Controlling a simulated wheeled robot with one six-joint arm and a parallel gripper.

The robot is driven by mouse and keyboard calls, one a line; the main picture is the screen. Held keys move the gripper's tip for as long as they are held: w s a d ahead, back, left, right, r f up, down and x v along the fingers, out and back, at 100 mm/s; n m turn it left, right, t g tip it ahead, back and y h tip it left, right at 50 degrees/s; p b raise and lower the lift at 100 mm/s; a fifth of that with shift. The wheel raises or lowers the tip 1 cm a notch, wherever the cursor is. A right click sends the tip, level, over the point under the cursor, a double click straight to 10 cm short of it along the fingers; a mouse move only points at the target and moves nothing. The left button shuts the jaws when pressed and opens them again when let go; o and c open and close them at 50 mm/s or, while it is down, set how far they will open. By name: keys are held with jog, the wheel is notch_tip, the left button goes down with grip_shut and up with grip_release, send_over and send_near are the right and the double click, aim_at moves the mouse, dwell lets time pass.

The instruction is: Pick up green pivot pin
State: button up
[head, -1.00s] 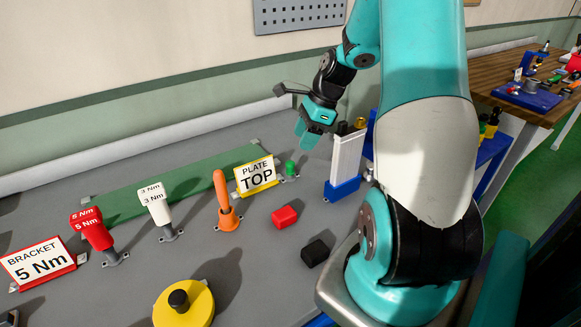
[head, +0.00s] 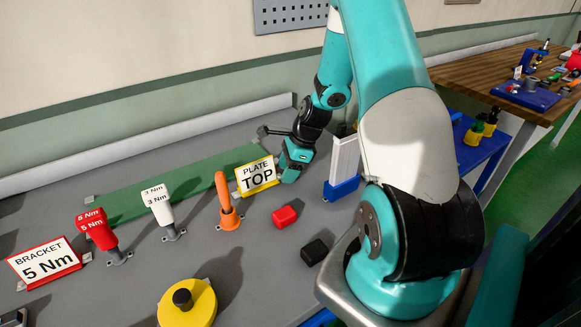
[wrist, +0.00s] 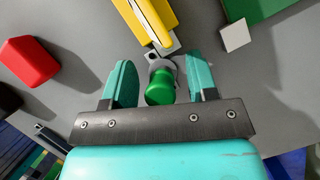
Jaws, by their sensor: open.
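The green pivot pin (wrist: 160,86) stands between the two fingers of my gripper in the wrist view, with a grey round base (wrist: 158,64) behind it. My gripper (wrist: 160,82) is open, one teal finger on each side of the pin, with visible gaps to both. In the head view my gripper (head: 289,174) is low at the table, just right of the yellow PLATE TOP sign (head: 257,176). The pin is hidden there behind the gripper.
The yellow sign stand (wrist: 152,22) is close beyond the pin in the wrist view. A red block (head: 285,216) and a black block (head: 315,252) lie in front. A white panel on a blue base (head: 341,188) stands to the right. An orange-handled tool (head: 223,195) stands left.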

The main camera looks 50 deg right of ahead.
jog(key=shift+c, duration=0.5)
grip_shut()
jog(key=shift+r, duration=0.1)
